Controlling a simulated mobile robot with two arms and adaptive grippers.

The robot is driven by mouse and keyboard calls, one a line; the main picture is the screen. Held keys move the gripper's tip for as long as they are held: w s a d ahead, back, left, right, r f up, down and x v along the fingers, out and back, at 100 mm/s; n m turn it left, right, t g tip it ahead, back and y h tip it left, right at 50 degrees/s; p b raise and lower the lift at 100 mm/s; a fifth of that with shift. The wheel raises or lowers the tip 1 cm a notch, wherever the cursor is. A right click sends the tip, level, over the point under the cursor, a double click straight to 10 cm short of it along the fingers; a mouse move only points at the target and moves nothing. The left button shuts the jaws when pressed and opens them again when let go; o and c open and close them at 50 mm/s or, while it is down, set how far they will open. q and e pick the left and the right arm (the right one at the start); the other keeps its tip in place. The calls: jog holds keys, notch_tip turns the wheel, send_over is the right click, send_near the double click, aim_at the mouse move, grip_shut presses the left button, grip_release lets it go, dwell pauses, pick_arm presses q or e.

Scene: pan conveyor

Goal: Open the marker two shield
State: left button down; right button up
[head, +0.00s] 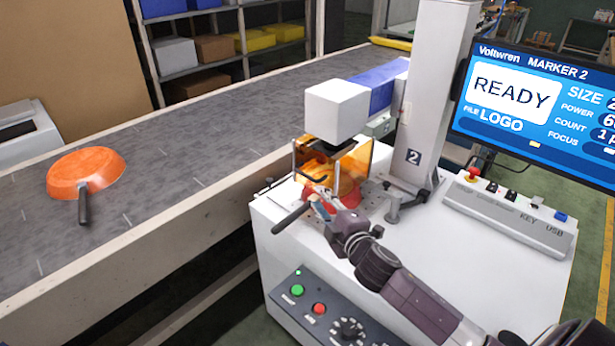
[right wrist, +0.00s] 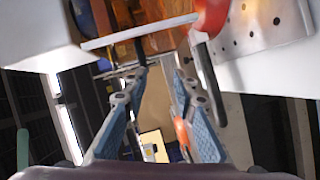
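The marker two shield (head: 352,172) is a see-through orange guard under the white marker head (head: 336,110). It looks lowered, with a dark bar handle (head: 311,177) at its front. A red-orange pan (head: 346,196) sits under it, its black handle (head: 291,218) sticking out to the front left. My right gripper (head: 318,204) is close to the shield's front, by the pan. In the right wrist view its blue-padded fingers (right wrist: 163,75) are parted with nothing clearly between them; the shield (right wrist: 160,15) and pan (right wrist: 211,16) are just beyond the tips. My left gripper is out of view.
Another orange pan (head: 86,172) lies on the grey conveyor (head: 190,165) at left. The marker column (head: 432,110) stands right of the shield. A screen (head: 540,110) reads READY, MARKER 2. Buttons (head: 320,308) line the white cabinet's front, and a control box (head: 510,218) lies at right.

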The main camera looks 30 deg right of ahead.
aim_at(307, 176)
jog(key=shift+w+d+r+n+t+y, duration=0.2)
jog(key=shift+w+r+n+t+y, duration=0.15)
jog(key=shift+w+r+n, duration=0.6)
jog(key=shift+w+d+f+p, duration=0.1)
jog(key=shift+w+f+p, duration=0.1)
jog(key=shift+w, duration=1.65)
jog(key=shift+w+d+f+p, duration=0.1)
jog(key=shift+w+p, duration=0.05)
jog(key=shift+w, duration=1.7)
grip_shut()
